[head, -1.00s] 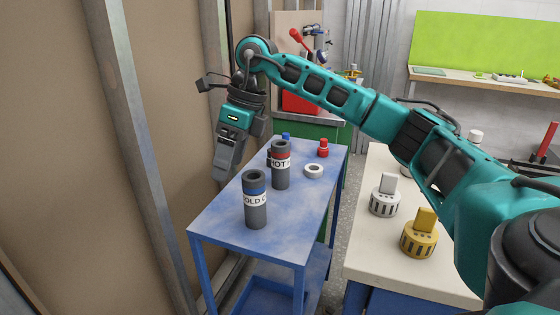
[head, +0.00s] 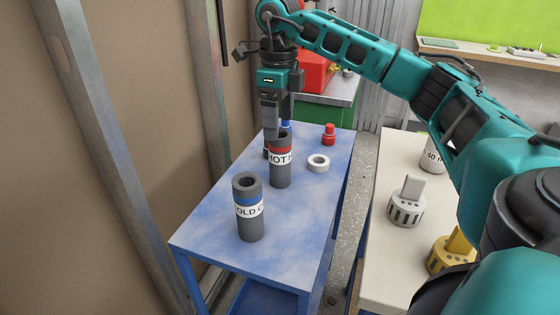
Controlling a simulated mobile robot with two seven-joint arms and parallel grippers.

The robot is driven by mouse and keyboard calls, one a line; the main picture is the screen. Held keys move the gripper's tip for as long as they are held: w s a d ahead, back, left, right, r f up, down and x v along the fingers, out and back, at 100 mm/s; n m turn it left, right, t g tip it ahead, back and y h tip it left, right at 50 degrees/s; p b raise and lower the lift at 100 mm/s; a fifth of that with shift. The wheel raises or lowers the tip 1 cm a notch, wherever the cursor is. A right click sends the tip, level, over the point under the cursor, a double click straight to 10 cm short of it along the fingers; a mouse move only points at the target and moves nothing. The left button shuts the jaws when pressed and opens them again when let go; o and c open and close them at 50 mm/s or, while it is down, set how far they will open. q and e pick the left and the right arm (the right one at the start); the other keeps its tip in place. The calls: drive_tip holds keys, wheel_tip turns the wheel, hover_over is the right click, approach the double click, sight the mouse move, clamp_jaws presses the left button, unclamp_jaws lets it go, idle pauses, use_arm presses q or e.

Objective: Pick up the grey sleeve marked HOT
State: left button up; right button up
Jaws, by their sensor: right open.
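The grey sleeve marked HOT (head: 281,172) stands upright on the blue table (head: 285,245), with a red band above its white label. My right gripper (head: 276,128) points down just behind and above the sleeve's top. Its jaws are open, and their lower ends are partly hidden behind the sleeve. I cannot tell whether they touch it. A second grey sleeve (head: 249,225), with a blue band and a label reading "OLD C", stands upright nearer the front left. My left gripper is not in view.
A white ring (head: 318,163) and a small red fitting (head: 329,134) sit right of the HOT sleeve. A beige bench (head: 385,255) with white (head: 406,207) and yellow (head: 452,251) pieces stands right. A stud wall (head: 130,130) is close left.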

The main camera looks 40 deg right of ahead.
sight(280, 147)
wheel_tip(280, 147, down, 8)
drive_tip(key=shift+s+r+b, duration=0.15)
drive_tip(key=shift+r+b, duration=0.1)
drive_tip(key=shift+b, duration=0.35)
drive_tip(key=shift+c, duration=0.2)
drive_tip(key=c, duration=1.1)
